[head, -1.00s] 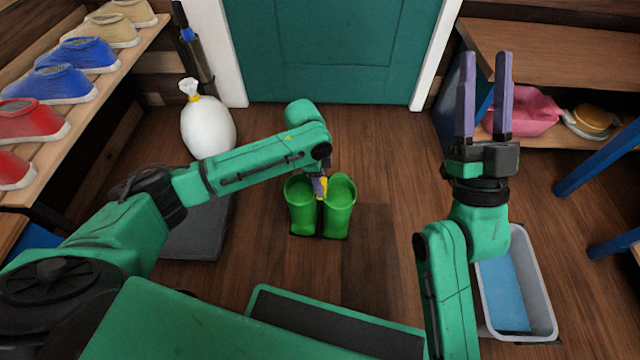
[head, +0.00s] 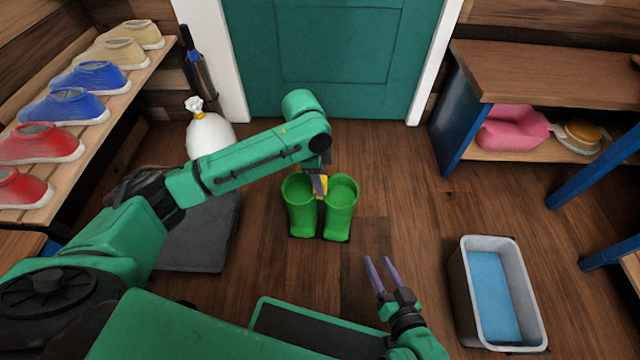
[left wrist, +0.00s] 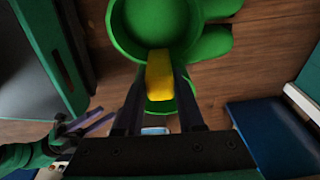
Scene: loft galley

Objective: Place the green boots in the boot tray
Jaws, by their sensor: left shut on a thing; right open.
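The pair of green boots (head: 302,214) stands upright, side by side, in the middle of the head view, on or just above the floor. A yellow piece (left wrist: 159,75) sits between their tops. My left gripper (head: 320,184) reaches down to the boots and is shut on this yellow piece; the left wrist view shows the piece between its fingers. A flat dark grey tray (head: 205,240), which looks like the boot tray, lies on the floor to the left, partly behind my left arm. My right gripper (head: 383,263) is open and empty, low and right of the boots.
A grey bin (head: 458,290) with a blue inside stands at the right. A shoe rack (head: 130,95) with several shoes is at the left, near a white sack (head: 210,137). A low shelf (head: 540,70) with a pink item stands at the back right. Floor right of the boots is clear.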

